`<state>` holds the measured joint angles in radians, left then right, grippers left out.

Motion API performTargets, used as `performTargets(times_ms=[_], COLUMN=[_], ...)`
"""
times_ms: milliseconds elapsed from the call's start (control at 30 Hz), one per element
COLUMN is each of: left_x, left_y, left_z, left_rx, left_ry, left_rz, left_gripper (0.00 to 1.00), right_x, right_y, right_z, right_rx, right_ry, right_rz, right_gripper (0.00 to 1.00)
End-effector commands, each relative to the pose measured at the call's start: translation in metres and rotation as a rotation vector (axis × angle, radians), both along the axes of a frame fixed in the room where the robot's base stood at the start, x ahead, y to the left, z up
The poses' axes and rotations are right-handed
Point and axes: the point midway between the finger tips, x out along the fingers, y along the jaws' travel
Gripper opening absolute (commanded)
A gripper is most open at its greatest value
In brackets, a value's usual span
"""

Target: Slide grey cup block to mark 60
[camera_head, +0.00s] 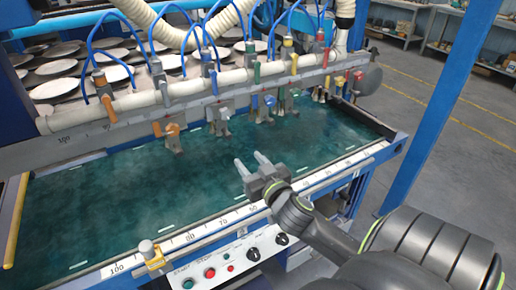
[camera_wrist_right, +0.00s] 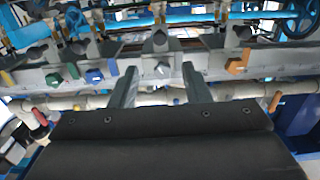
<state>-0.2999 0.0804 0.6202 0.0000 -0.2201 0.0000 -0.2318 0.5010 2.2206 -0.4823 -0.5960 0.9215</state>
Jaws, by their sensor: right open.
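The grey cup block (camera_head: 225,127) hangs from the back rail, between the orange cup block (camera_head: 173,137) on its left and the blue one (camera_head: 265,112) on its right. My right gripper (camera_head: 248,159) is open and empty over the green bed, in front of the rail and apart from the blocks. In the right wrist view the grey block (camera_wrist_right: 160,42) lies beyond my open fingers, centred between them in the picture, with its grey knob (camera_wrist_right: 162,70) visible. The back rail's mark 60 cannot be read. My left gripper is out of view.
Blue hoses hang above the rail. The green bed (camera_head: 110,205) is clear at left.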

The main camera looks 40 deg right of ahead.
Motion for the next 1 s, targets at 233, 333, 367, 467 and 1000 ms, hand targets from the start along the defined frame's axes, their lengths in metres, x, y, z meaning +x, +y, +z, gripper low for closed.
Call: performTargets(times_ms=[233,333,367,467,1000], left_x=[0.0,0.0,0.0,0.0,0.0], left_y=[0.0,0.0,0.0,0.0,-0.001], left_z=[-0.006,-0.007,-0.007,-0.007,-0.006], left_rx=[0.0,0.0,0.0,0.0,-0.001], left_ry=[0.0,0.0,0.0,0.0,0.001], left_rz=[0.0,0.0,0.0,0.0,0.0], left_gripper=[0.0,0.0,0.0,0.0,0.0], right_x=[-0.03,-0.034,-0.034,-0.035,-0.037], right_y=[0.007,0.008,0.008,0.009,0.007], right_z=[-0.001,0.0,0.0,0.0,-0.004], right_rx=[0.0,0.0,0.0,0.0,0.003], right_ry=[0.0,0.0,0.0,0.0,0.018], right_rz=[0.0,0.0,0.0,0.0,-0.013], right_gripper=[0.43,0.43,0.43,0.43,0.43])
